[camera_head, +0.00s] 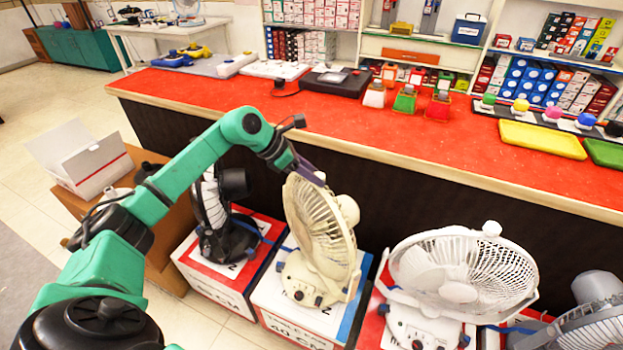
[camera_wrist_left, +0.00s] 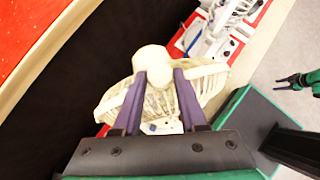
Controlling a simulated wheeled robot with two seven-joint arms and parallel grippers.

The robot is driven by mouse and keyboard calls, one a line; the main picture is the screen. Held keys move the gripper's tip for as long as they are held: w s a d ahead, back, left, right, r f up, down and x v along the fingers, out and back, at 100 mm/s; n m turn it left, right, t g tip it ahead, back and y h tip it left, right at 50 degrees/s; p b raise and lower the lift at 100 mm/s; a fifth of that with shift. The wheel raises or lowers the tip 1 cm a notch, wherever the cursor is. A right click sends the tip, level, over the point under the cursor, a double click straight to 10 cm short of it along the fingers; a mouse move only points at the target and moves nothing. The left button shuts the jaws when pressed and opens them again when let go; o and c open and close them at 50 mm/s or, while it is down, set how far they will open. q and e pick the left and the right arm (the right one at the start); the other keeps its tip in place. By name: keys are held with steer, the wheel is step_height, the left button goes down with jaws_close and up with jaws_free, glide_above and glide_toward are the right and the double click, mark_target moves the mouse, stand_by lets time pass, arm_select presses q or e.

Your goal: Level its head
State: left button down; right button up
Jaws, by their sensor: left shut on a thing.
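A cream fan (camera_head: 312,225) stands on a red, white and blue box, second from the left in the row. My left gripper (camera_head: 312,174) is at the top of the head. In the left wrist view, the purple fingers (camera_wrist_left: 160,98) straddle the cream head (camera_wrist_left: 153,61) and are shut on it. The exact contact is partly hidden by the fingers.
A black fan (camera_head: 212,210) stands close on the left and a white fan (camera_head: 462,272), its cage tipped upward, on the right. A grey fan (camera_head: 590,318) is farther right. The red-topped counter (camera_head: 330,128) runs close behind them. Open floor lies at left.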

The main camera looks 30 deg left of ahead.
arm_select(q)
steer(key=shift+f, duration=0.15)
steer(key=shift+c, duration=2.3)
jaws_free()
steer(key=shift+s+a, duration=0.1)
steer(key=shift+s, duration=0.05)
arm_select(e)
steer(key=shift+w+d+r, duration=0.15)
steer(key=shift+w+d, duration=0.2)
steer(key=shift+w, duration=0.05)
arm_select(q)
steer(key=shift+s+a+r, duration=0.2)
steer(key=shift+a+r, duration=0.05)
steer(key=shift+r, duration=0.15)
steer(key=b+v, duration=0.2)
steer(key=v, duration=1.1)
steer(key=shift+s+a+r, duration=0.2)
steer(key=shift+a+r, duration=0.05)
arm_select(e)
steer(key=shift+s+f, duration=0.2)
steer(key=shift+f, duration=0.95)
